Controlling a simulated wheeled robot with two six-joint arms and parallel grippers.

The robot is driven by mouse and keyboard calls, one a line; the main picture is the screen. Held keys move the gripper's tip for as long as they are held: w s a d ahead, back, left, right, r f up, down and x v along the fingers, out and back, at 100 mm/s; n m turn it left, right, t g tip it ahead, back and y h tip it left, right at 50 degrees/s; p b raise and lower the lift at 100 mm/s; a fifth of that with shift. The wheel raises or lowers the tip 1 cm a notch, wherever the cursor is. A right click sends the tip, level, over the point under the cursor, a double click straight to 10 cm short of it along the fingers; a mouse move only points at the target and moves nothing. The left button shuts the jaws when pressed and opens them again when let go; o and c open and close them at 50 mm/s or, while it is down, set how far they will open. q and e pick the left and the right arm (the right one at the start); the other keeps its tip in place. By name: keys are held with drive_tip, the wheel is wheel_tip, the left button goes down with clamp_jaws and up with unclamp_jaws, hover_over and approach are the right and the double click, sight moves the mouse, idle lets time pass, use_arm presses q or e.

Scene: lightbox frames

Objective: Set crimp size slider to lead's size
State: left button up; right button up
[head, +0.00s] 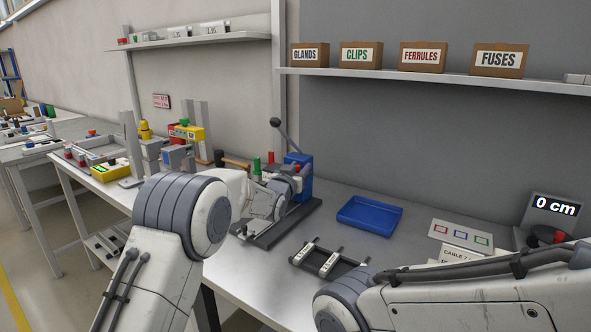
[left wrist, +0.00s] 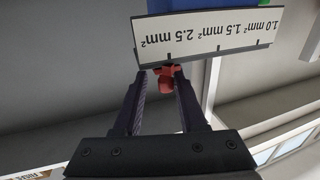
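The crimp press (head: 298,172) is blue, with a long black-knobbed lever, and stands on a dark base plate. In the left wrist view its white size plate (left wrist: 215,32) reads 1.0, 1.5 and 2.5 mm², upside down. The red slider knob (left wrist: 166,82) sits near the mark at the 2.5 end. My left gripper (left wrist: 159,76) is open, its fingers on either side of the knob, with a gap visible at the left finger. In the head view my left wrist hides part of the press. My right gripper is out of view. I cannot make out a lead.
A blue tray (head: 369,216) and a black rack with pale bars (head: 330,261) lie right of the press. A card with coloured squares (head: 461,236), a partly hidden cable card (head: 458,252) and a "0 cm" display (head: 556,207) are farther right. My right arm crosses the front.

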use_arm(q)
drive_tip(key=shift+a, duration=0.1)
drive_tip(key=shift+s+a, duration=0.1)
drive_tip(key=shift+s, duration=0.05)
drive_tip(key=b+v, duration=0.1)
drive_tip(key=v, duration=0.9)
drive_tip(key=shift+s, duration=0.1)
